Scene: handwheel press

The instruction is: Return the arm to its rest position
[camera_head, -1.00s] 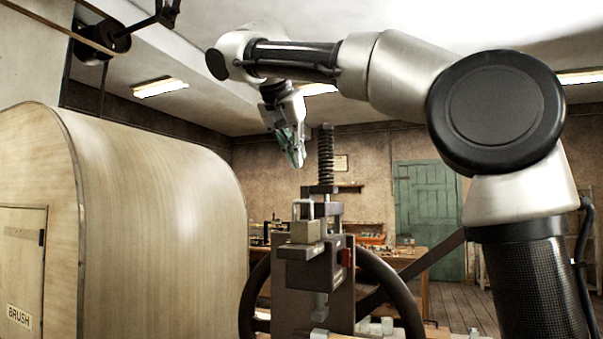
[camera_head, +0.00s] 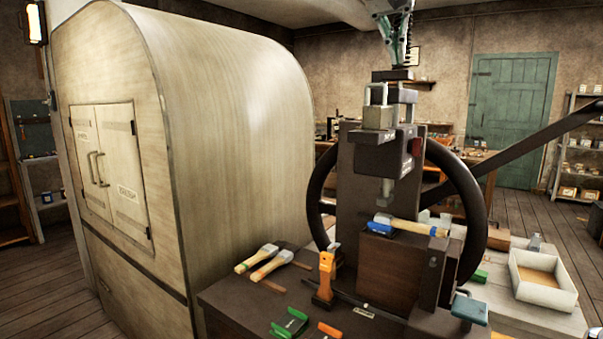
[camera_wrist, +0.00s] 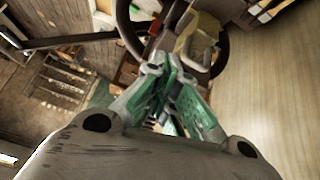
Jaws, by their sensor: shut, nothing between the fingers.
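My gripper (camera_head: 399,58) hangs from the top edge of the head view, its grey-green fingers pointing down near the top of the press. The rest of my arm is out of that view. In the wrist view my gripper (camera_wrist: 163,72) shows its green-sided fingers closed together with nothing between them. The dark handwheel press (camera_head: 362,195) stands on the bench below, with its large black wheel (camera_head: 474,195) behind. I cannot tell from these views how far the fingers are from the press top.
A rounded wooden cabinet (camera_head: 235,130) stands left of the press. A white tray (camera_head: 542,285) is at right.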

